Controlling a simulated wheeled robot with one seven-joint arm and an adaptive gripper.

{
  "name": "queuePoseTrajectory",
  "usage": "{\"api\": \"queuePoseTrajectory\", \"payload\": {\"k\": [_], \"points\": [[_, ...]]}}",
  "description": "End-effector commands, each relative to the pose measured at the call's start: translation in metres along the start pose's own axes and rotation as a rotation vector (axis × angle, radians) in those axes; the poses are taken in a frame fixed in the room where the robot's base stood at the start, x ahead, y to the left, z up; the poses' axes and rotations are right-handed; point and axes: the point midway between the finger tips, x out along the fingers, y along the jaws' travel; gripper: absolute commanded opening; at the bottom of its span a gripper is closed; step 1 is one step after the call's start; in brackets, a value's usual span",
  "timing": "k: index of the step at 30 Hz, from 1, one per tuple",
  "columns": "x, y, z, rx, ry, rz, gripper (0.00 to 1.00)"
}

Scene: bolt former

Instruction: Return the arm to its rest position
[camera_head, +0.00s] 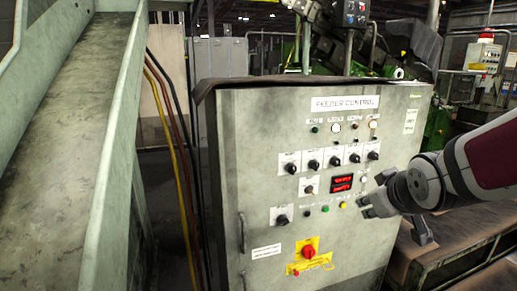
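My arm (488,160), with a dark red shell and a grey wrist, reaches in from the right edge. My gripper (396,220) is in front of the right part of the grey feeder control cabinet (240,160). Its two fingers appear spread apart, one toward the panel buttons and one lower to the right, with nothing seen between them. I cannot tell whether a fingertip touches the panel. The gripper lies just right of the yellow button (343,205) and below the knobs. It may hide controls behind it.
A low metal-framed table (470,262) is below my arm.

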Motion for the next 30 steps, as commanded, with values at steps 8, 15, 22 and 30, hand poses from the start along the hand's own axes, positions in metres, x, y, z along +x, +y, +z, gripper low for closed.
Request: {"api": "queuePoseTrajectory", "payload": {"k": [8,15,22,30], "points": [[-0.114,-0.039,0.061,0.192,-0.242,-0.083,0.23],[-0.187,-0.074,0.114,0.294,-0.415,-0.147,0.23],[-0.208,-0.086,0.131,0.319,-0.474,-0.168,0.23],[-0.207,-0.086,0.131,0.319,-0.474,-0.168,0.23]]}}
